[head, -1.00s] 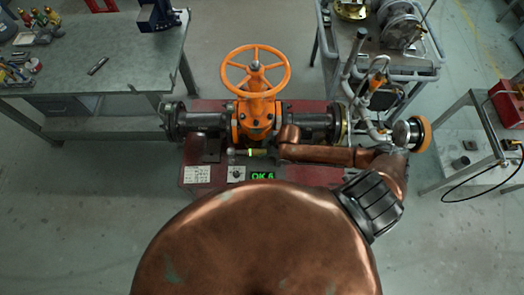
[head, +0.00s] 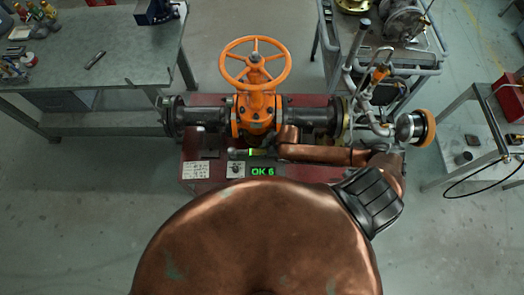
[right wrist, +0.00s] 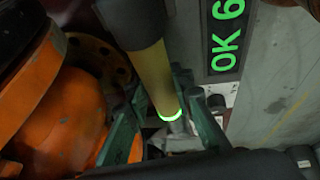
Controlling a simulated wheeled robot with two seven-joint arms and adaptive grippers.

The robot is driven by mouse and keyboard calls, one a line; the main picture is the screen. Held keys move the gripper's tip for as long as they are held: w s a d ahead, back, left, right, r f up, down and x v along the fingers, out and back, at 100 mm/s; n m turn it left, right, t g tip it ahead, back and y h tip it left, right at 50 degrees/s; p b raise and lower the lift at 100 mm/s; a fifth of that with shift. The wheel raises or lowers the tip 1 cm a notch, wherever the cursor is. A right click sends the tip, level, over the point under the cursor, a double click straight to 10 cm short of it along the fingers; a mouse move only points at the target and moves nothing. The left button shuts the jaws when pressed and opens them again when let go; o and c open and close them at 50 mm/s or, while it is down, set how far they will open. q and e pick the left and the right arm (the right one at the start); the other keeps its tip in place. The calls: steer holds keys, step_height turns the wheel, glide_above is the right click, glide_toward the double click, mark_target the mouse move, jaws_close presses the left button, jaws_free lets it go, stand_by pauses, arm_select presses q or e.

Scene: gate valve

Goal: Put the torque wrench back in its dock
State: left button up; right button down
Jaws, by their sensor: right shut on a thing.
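The torque wrench (right wrist: 147,62) is in the right wrist view, with a dark upper part, a yellow shaft and a glowing green ring near its lower end. My right gripper (right wrist: 163,118) has its dark green fingers on both sides of the shaft and is shut on it. In the head view my right gripper (head: 265,153) is small, in front of the orange gate valve (head: 256,112), and only a short yellow-green bit of the wrench shows. I cannot make out the dock for certain. My left gripper is not in view.
The valve's orange handwheel (head: 257,63) and dark pipe (head: 200,119) stand close behind the gripper. A green "OK 6" display (head: 263,171) is just in front, on the red base (head: 195,168). A workbench (head: 120,55) is at left and a cart (head: 400,58) at right.

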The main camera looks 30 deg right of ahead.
steer(key=shift+w+r, duration=0.1)
steer(key=c, duration=1.7)
jaws_free()
steer(key=shift+o, duration=0.5)
steer(key=shift+s+f, duration=0.2)
steer(key=shift+r, duration=0.1)
steer(key=v, duration=1.2)
steer(key=shift+w, duration=0.15)
